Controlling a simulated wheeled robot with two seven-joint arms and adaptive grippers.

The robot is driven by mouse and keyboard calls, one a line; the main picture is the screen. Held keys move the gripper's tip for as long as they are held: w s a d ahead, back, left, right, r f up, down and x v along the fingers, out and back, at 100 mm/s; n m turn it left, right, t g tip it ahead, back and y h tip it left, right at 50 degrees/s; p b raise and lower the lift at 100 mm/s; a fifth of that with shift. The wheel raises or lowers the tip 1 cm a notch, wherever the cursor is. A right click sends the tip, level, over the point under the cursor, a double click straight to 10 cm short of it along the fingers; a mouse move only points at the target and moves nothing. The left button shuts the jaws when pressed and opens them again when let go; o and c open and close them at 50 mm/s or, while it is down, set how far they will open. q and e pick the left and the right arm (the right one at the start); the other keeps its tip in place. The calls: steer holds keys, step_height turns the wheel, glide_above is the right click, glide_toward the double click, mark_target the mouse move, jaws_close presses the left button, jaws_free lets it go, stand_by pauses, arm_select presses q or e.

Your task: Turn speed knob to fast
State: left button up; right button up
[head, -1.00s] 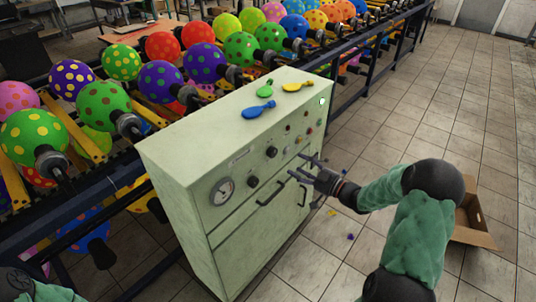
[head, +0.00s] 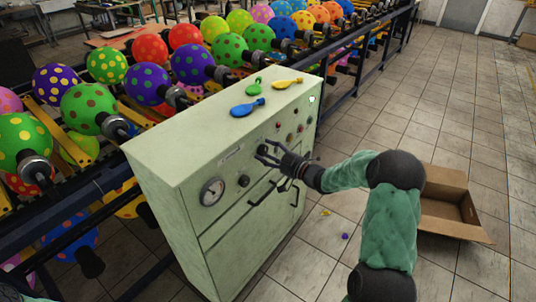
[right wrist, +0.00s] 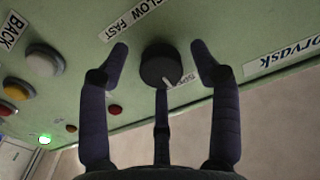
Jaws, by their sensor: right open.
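The green control cabinet (head: 235,215) stands in the middle of the head view. The black speed knob (right wrist: 161,66) shows in the right wrist view, beside a label reading SLOW FAST (right wrist: 138,18). Its white pointer mark is toward the bottom of that picture, slightly right. My right gripper (head: 263,152) is open at the cabinet front. In the right wrist view its fingers (right wrist: 161,58) stand on both sides of the knob, with gaps visible; I cannot tell whether the tips reach its depth. In the head view the gripper largely hides this knob. My left gripper is not in view.
Another black knob (head: 243,181) and a round gauge (head: 212,191) sit left of the gripper, above dark handles (head: 262,193). Deflated balloons, one blue (head: 247,107), lie on the cabinet top. Racks of dotted balloons stand behind. An open cardboard box (head: 450,205) is on the floor at right.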

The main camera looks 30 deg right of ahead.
steer(key=c, duration=1.2)
steer(key=shift+o, duration=0.2)
steer(key=shift+f, duration=0.1)
steer(key=shift+a+f+p, duration=0.1)
steer(key=shift+p, duration=0.25)
